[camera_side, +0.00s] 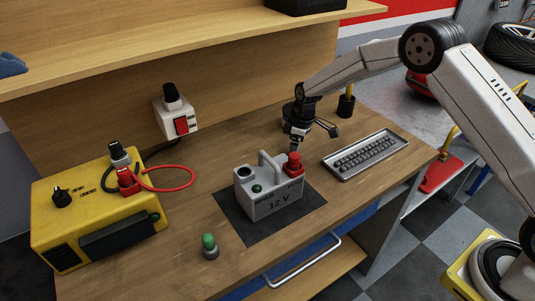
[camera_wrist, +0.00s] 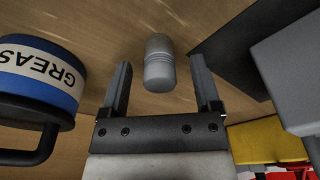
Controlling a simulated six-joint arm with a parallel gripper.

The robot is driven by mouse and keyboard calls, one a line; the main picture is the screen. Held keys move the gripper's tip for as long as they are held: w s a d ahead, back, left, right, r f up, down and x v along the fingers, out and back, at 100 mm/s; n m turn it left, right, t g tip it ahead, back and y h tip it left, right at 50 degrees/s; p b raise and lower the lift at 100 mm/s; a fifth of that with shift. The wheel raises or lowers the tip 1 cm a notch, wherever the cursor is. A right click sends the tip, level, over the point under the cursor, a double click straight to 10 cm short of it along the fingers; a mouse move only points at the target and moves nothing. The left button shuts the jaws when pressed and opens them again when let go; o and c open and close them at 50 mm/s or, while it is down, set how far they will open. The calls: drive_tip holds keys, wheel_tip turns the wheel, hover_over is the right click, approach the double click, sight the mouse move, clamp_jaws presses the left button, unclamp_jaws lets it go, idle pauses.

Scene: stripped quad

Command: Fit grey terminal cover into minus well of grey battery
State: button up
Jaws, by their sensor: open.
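The grey battery (camera_side: 275,206), marked 12 V, stands on a dark mat. A red cover (camera_side: 293,163) sits at its right terminal. A dark round opening (camera_side: 244,172), apparently the minus well, shows at its left end. My gripper (camera_side: 298,143) is low behind the battery in the side view. In the wrist view the grey terminal cover (camera_wrist: 159,65), a small ribbed cylinder, lies or stands between the open fingers of my gripper (camera_wrist: 160,68), with gaps on both sides. The cover is hidden in the side view. Part of the battery (camera_wrist: 295,65) shows right in the wrist view.
A can labelled GREASE (camera_wrist: 38,75) is close left of my gripper. The yellow charger (camera_side: 98,215) with a red lead stands left. A tray (camera_side: 365,154) of small dark parts lies right. A green-topped piece (camera_side: 209,246) stands in front. The dark mat (camera_side: 240,228) has bare edges.

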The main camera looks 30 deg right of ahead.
clamp_jaws()
drive_tip(key=shift+r, duration=0.1)
drive_tip(key=shift+r, duration=0.5)
wheel_tip(320, 180, up, 2)
drive_tip(key=s+r, duration=0.9)
drive_tip(key=s, duration=0.5)
drive_tip(key=shift+d+r, duration=0.15)
drive_tip(key=shift+r, duration=0.25)
